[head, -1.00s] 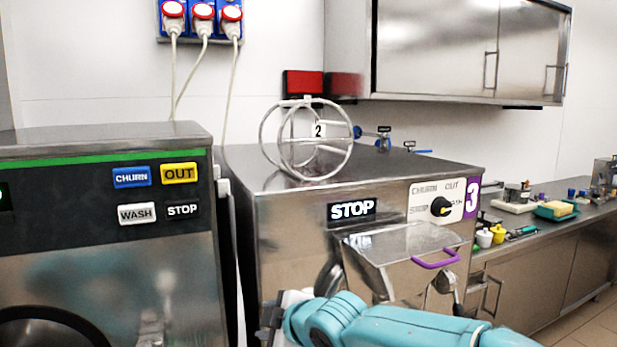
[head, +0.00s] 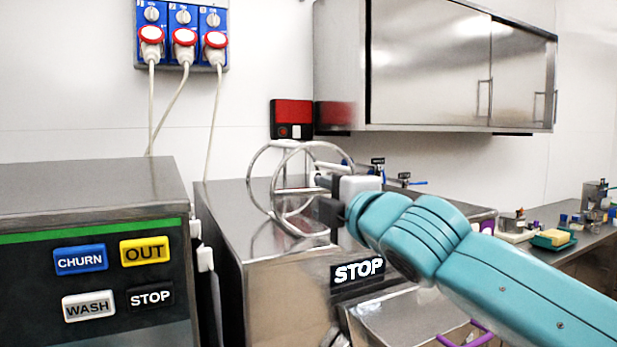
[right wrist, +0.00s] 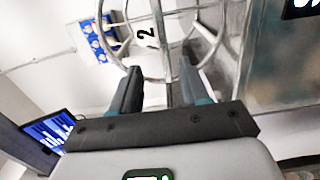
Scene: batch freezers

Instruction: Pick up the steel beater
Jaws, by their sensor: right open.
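The steel beater (head: 276,190), a frame of round wire hoops, stands on top of the steel freezer at the centre of the head view. My right gripper (head: 325,197) is open at the beater's right side, partly covering it. In the right wrist view the beater's bars (right wrist: 160,45) show ahead of and between the two open fingers (right wrist: 158,75). I cannot tell whether a finger touches the wire. My left gripper is not in view.
The freezer top (head: 225,205) is bare left of the beater. A second machine with a button panel (head: 115,270) stands at left. A red and black wall box (head: 292,118) is behind the beater. A steel wall cabinet (head: 430,70) hangs at upper right, above a side counter (head: 575,240).

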